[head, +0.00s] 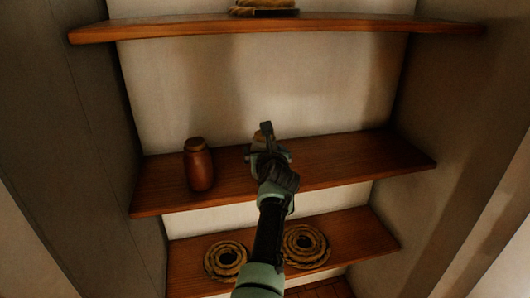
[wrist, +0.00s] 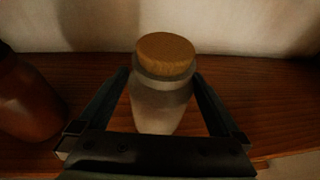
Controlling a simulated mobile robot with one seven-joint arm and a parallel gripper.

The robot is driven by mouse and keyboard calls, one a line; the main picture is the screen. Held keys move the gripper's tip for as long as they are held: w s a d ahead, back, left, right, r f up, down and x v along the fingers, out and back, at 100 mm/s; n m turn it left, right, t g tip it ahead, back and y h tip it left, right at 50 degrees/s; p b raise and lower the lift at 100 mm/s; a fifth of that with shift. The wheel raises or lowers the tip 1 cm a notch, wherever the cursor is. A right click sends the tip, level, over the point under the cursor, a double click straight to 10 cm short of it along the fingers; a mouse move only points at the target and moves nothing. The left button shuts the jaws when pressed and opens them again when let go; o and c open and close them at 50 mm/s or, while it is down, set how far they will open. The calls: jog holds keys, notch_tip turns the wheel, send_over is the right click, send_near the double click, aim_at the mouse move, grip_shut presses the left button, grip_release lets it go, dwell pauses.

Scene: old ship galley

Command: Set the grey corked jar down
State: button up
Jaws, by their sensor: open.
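The grey corked jar (wrist: 160,103) stands upright on the wooden middle shelf in the wrist view, its round cork (wrist: 165,54) on top. My gripper (wrist: 165,90) is open, with one finger on each side of the jar. Small gaps seem to show between the fingers and the jar's upper part; its lower part is hidden behind the gripper body. In the head view my gripper (head: 267,145) is over the middle shelf (head: 340,158) and hides nearly all of the jar.
A reddish-brown jar (head: 198,166) stands on the same shelf to the left, and shows at the wrist view's left edge (wrist: 25,100). Rope coils (head: 226,261) (head: 305,246) lie on the lower shelf. The upper shelf (head: 330,22) overhangs. The middle shelf's right part is clear.

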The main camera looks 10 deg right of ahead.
jog(key=shift+p+v, duration=0.55)
jog(key=shift+v, duration=0.8)
jog(key=shift+d+v, duration=0.55)
jog(key=shift+v, duration=4.05)
jog(key=s+a+r+n+t+h, duration=0.1)
jog(key=s+a+r+n+t, duration=0.2)
jog(key=r+n, duration=0.65)
jog(key=s+a+r+n+t+h, duration=0.1)
jog(key=s+r+n+t, duration=0.35)
jog(key=r, duration=0.85)
jog(key=s+a+r+n+t+y, duration=0.2)
jog(key=s+a+r+n, duration=0.3)
jog(key=s+r+n, duration=0.3)
jog(key=s+a+r+n+t+y, duration=0.1)
jog(key=s+a+r+n+t, duration=0.2)
jog(key=s+a+r+n, duration=0.3)
jog(key=s+r+n, duration=0.1)
jog(key=s+n, duration=0.4)
jog(key=n, duration=0.4)
jog(key=shift+s+a+r+y, duration=0.3)
jog(key=shift+s+r+y, duration=0.05)
jog(key=shift+s+y, duration=0.05)
jog(key=shift+r+t+p, duration=0.1)
jog(key=shift+t+p, duration=0.15)
jog(key=shift+p, duration=0.1)
